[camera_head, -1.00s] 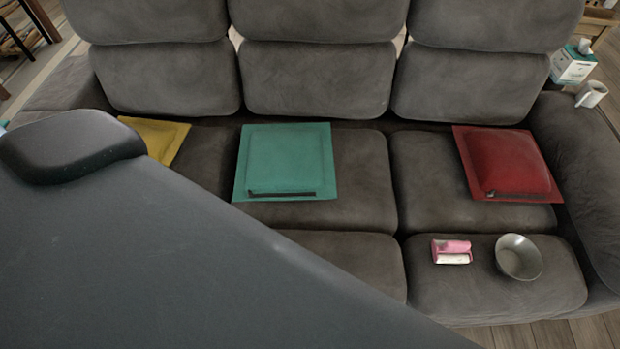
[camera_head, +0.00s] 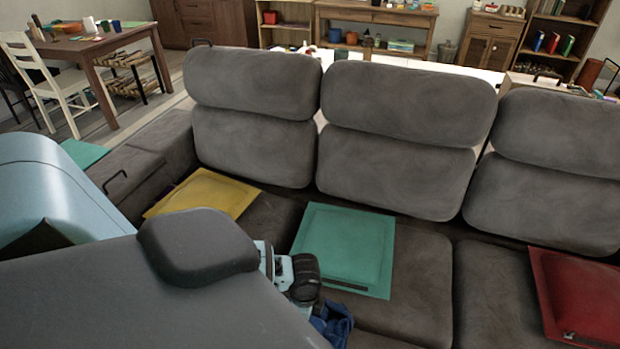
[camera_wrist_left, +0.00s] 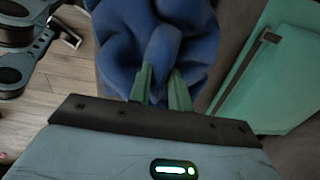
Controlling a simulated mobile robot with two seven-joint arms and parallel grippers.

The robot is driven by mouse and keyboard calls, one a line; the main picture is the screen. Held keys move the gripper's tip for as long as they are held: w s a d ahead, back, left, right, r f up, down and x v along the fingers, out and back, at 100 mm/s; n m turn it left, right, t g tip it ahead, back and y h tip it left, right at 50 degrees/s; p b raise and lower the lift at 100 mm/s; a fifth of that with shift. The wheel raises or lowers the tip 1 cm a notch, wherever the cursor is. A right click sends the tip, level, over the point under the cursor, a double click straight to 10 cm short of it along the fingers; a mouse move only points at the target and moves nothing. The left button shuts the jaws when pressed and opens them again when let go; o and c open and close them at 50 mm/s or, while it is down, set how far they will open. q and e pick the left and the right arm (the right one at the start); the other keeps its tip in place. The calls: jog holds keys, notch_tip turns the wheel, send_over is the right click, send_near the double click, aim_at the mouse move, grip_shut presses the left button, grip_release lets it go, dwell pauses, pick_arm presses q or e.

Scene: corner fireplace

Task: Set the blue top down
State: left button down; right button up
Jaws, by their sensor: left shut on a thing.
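The blue top (camera_head: 335,324) is a crumpled dark blue cloth, partly hidden behind my left arm at the bottom of the head view. In the left wrist view the blue top (camera_wrist_left: 125,40) hangs bunched between the green fingers of my left gripper (camera_wrist_left: 161,88), which is shut on a fold of it. In the head view the cloth is near the front of the sofa's seat, just below the green cushion. I cannot tell whether it touches the seat. My right gripper is not in view.
The grey sofa (camera_head: 400,110) carries a yellow cushion (camera_head: 205,193), a green cushion (camera_head: 345,245) and a red cushion (camera_head: 585,295). The seat between the green and red cushions is clear. A wooden table (camera_head: 95,42) and a white chair (camera_head: 50,85) stand at the back left.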

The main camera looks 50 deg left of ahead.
pick_arm(q)
jog(key=shift+w, duration=0.35)
jog(key=shift+w+f, duration=0.2)
jog(key=shift+w, duration=0.15)
notch_tip(320, 180, down, 3)
jog(key=shift+r+b, duration=0.2)
jog(key=shift+b, duration=0.1)
jog(key=shift+f, duration=0.25)
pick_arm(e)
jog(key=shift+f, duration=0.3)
pick_arm(q)
jog(key=shift+f, duration=0.2)
jog(key=c, duration=1.3)
grip_release()
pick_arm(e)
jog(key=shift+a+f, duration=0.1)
pick_arm(q)
jog(key=shift+r, duration=0.15)
